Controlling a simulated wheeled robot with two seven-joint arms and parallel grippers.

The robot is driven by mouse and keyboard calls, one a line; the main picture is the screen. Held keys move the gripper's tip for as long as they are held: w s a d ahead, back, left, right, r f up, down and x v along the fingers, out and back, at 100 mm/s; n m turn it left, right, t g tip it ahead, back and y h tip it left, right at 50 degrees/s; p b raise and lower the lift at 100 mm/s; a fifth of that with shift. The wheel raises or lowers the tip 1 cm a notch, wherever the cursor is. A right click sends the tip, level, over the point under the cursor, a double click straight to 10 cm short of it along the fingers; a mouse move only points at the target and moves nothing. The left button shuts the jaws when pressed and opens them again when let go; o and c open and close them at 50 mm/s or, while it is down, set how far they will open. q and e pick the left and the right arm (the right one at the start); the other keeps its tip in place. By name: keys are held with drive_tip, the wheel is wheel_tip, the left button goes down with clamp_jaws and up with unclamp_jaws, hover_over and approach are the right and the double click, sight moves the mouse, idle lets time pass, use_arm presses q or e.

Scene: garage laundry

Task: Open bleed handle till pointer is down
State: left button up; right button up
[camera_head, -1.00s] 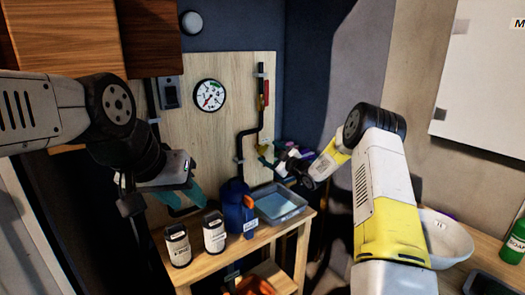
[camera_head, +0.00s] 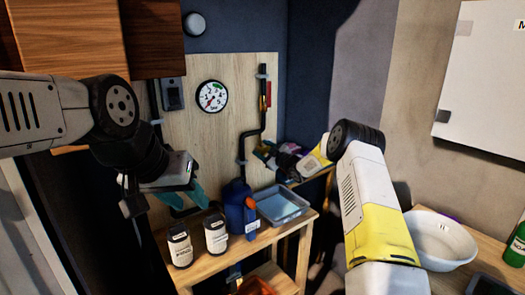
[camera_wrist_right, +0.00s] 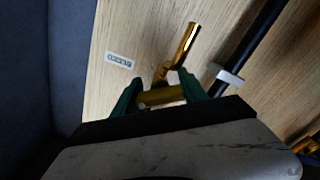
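The round white gauge (camera_head: 211,96) hangs on the wooden panel in the head view; its pointer looks tilted toward the lower left. A brass lever (camera_wrist_right: 187,46) stands up from a brass body (camera_wrist_right: 163,96) in front of the panel in the right wrist view. My right gripper's green fingers (camera_wrist_right: 160,90) stand apart on either side of the brass body; whether they touch it I cannot tell.
A black pipe (camera_head: 262,110) with a red handle (camera_head: 268,94) runs down the panel, also seen in the wrist view (camera_wrist_right: 247,45). A small label (camera_wrist_right: 120,61) is beside the lever. Below stand white-labelled containers (camera_head: 216,234), a blue jug (camera_head: 238,207) and a tray (camera_head: 283,205).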

drive_tip(key=c, duration=0.5)
drive_tip(key=shift+n, duration=0.7)
drive_tip(key=o, duration=1.4)
